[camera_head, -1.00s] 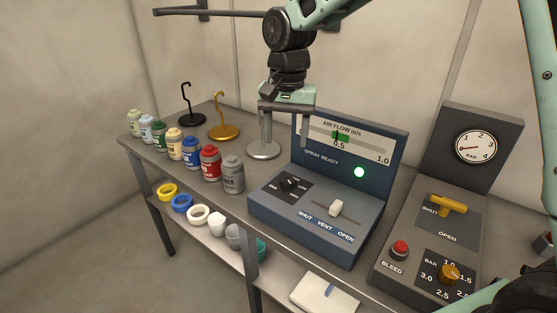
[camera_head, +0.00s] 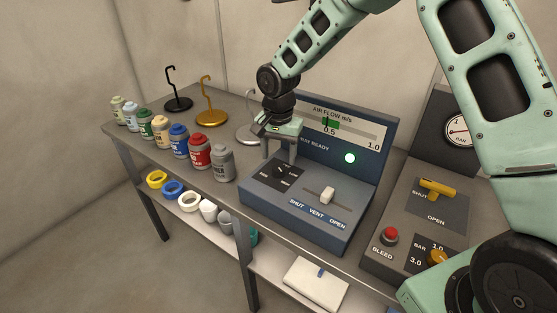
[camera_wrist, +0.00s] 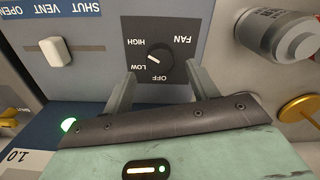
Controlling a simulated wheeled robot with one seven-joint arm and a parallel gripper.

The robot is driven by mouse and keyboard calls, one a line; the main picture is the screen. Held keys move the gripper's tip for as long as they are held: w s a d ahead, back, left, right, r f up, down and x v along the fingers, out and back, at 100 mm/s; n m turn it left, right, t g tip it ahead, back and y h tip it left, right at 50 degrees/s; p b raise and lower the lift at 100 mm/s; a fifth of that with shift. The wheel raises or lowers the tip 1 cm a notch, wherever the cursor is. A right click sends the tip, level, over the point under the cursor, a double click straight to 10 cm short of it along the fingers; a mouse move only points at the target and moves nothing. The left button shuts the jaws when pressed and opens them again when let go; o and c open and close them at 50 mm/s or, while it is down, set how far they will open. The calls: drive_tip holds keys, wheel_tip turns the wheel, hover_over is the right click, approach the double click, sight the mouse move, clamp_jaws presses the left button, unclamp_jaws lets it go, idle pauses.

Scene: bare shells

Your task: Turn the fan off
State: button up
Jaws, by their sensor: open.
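The black fan knob (camera_head: 281,172) sits on a dark square plate on the blue-grey air flow console (camera_head: 330,225). My gripper (camera_head: 279,162) is open and points down just above the plate. In the wrist view its two fingers (camera_wrist: 162,78) are apart and empty, on the OFF side of the knob. I cannot tell the exact height of the fingertips.
A white slider (camera_head: 327,195) stands right of the knob, under a lit green lamp (camera_head: 350,158). A grey bottle (camera_head: 222,163) and a red bottle (camera_head: 199,152) stand close left of the console. Another console with a red button (camera_head: 389,237) stands to the right.

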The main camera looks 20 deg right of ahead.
sight(278, 167)
drive_tip(key=shift+f, duration=1.9)
drive_tip(key=c, duration=1)
